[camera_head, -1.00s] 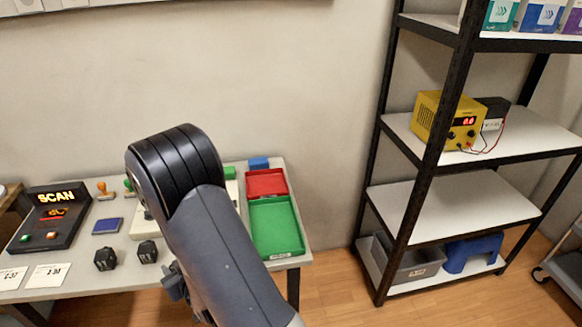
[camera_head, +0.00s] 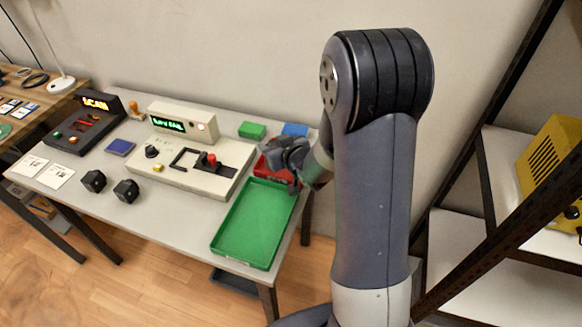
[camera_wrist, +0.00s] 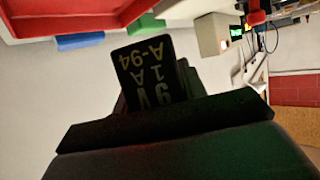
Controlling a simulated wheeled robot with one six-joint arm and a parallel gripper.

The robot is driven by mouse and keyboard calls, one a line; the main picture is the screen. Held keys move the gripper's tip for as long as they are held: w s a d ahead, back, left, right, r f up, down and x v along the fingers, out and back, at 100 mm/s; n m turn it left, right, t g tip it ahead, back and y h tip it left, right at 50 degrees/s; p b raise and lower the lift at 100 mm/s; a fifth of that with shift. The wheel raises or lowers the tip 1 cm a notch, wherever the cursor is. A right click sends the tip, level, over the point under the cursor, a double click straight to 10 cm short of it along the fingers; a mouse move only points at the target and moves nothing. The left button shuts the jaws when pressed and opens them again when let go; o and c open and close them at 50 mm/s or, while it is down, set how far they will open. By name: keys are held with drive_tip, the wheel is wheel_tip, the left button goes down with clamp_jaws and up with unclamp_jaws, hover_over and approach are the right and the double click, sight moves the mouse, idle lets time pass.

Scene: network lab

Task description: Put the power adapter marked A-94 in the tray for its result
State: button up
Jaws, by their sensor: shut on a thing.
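A black power adapter (camera_wrist: 150,75) is held in my gripper (camera_wrist: 165,112). Its label reads A-94, 1 A and 9 V, upside down in the wrist view. In the head view my gripper (camera_head: 286,156) is over the red tray (camera_head: 262,170) at the table's right side and hides part of it; the adapter cannot be made out there. The red tray also shows at the wrist view's top left (camera_wrist: 85,12). The green tray (camera_head: 253,225) lies nearer and looks empty. A tester (camera_head: 190,160) has a lit green display, its text too small to read surely.
Two black adapters (camera_head: 94,181) (camera_head: 126,190) stand near the table's front edge. Left are a SCAN box (camera_head: 85,125), a blue pad (camera_head: 120,147) and white cards (camera_head: 55,176). Green (camera_head: 252,130) and blue (camera_head: 295,130) blocks sit behind the trays. A shelf rack (camera_head: 500,180) stands right.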

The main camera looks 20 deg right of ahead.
drive_tip(key=w+d+r+n+g+y+b, duration=0.2)
drive_tip(key=w+d+n+y+b, duration=0.1)
drive_tip(key=w+b, duration=0.15)
drive_tip(key=f+b, duration=0.2)
drive_tip(key=f, duration=0.3)
drive_tip(key=f+b, duration=0.2)
drive_tip(key=f, duration=0.2)
drive_tip(key=shift+s+d+f, duration=0.15)
drive_tip(key=shift+s+f, duration=0.05)
drive_tip(key=shift+f, duration=0.2)
drive_tip(key=shift+f, duration=0.2)
drive_tip(key=o, duration=1.2)
drive_tip(key=shift+c, duration=0.2)
